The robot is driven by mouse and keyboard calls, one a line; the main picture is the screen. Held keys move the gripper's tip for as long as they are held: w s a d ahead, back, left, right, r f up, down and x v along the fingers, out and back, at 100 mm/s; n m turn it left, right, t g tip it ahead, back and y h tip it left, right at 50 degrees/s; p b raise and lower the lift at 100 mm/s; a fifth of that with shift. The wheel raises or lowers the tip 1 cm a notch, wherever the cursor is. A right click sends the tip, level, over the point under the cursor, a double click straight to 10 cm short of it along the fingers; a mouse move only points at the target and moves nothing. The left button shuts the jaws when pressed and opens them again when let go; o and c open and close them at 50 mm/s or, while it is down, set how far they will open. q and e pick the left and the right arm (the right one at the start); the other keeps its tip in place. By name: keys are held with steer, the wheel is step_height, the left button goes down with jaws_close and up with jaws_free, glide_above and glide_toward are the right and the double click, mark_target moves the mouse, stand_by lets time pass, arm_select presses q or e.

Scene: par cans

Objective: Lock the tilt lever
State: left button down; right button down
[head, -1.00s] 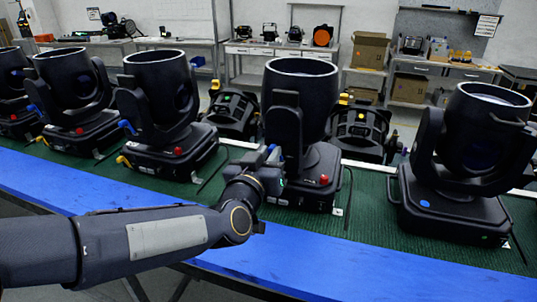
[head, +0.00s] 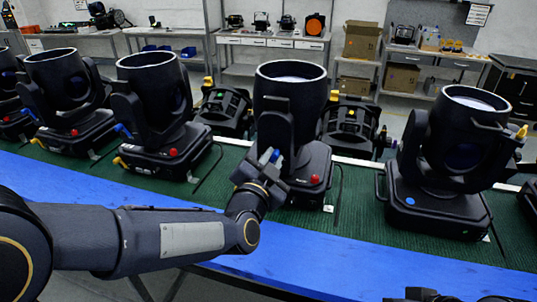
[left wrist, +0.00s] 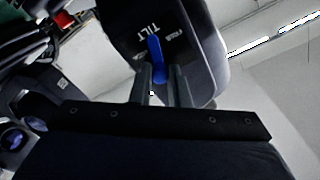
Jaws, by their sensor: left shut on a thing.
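The par can fixture in front of me (head: 290,95) is a black moving head on a square base with a red button. Its blue tilt lever (head: 275,156) shows at the side of the yoke. In the left wrist view the lever (left wrist: 157,60) lies beside the printed word TILT on the dark yoke arm. My left gripper (head: 266,168) is at the lever. In the left wrist view its fingers (left wrist: 160,82) are shut around the lever's near end. Lettering beside the lever is too small to read surely. A dark part at the head view's bottom edge seems to be my right gripper (head: 430,296), mostly cut off.
Similar fixtures stand on both sides, one to the left (head: 150,100) and one to the right (head: 455,150). They stand on a green mat (head: 350,215) with a blue table edge (head: 330,250) in front. Shelves and boxes are far behind.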

arm_select(q)
steer(key=shift+s+d+f+m+p, duration=0.1)
steer(key=shift+d+m+p, duration=0.05)
steer(key=shift+m, duration=0.4)
steer(key=shift+d+f+m+p, duration=0.1)
steer(key=shift+d+m+p, duration=0.05)
steer(key=shift+m, duration=0.4)
steer(key=c, duration=1.4)
jaws_free()
steer(key=b+v, duration=0.1)
steer(key=v, duration=0.6)
steer(key=shift+s+a+r, duration=0.1)
steer(key=shift+s, duration=0.3)
